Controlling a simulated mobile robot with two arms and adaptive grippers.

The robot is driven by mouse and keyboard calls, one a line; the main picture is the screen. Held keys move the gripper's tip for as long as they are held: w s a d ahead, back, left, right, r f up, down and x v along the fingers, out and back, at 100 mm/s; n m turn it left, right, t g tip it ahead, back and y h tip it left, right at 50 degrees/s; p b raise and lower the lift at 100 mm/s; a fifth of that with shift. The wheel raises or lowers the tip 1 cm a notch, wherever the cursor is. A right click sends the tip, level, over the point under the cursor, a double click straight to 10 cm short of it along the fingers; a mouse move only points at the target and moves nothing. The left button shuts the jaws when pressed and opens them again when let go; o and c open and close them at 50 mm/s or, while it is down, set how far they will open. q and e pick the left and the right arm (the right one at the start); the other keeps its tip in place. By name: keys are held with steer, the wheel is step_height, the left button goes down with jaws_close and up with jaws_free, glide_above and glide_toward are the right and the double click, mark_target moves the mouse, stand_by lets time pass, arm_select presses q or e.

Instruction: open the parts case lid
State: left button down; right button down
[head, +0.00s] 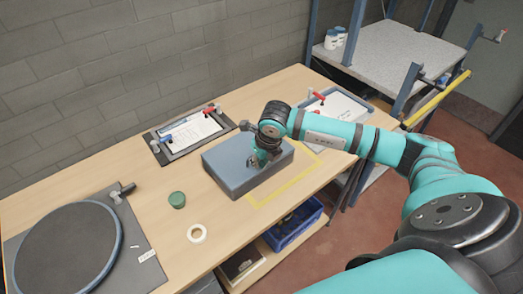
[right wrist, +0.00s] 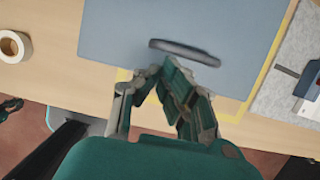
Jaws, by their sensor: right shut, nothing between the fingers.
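The parts case (head: 225,172) is a blue-grey box on the wooden workbench, and its lid appears shut. My right gripper (head: 257,160) is over the top of the case in the head view and hides part of it. In the right wrist view, the flat lid (right wrist: 115,35) fills the upper middle, with a dark handle (right wrist: 185,52) on it. My right gripper (right wrist: 178,68) is shut and empty, its fingertips close to the handle. Whether they touch it I cannot tell.
A yellow outline (head: 290,182) on the bench (head: 130,170) borders the case. A round turntable (head: 65,250) is at left. A blue crate (head: 290,228) sits below.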

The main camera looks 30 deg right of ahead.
steer(key=shift+x, duration=0.95)
steer(key=shift+r, duration=0.1)
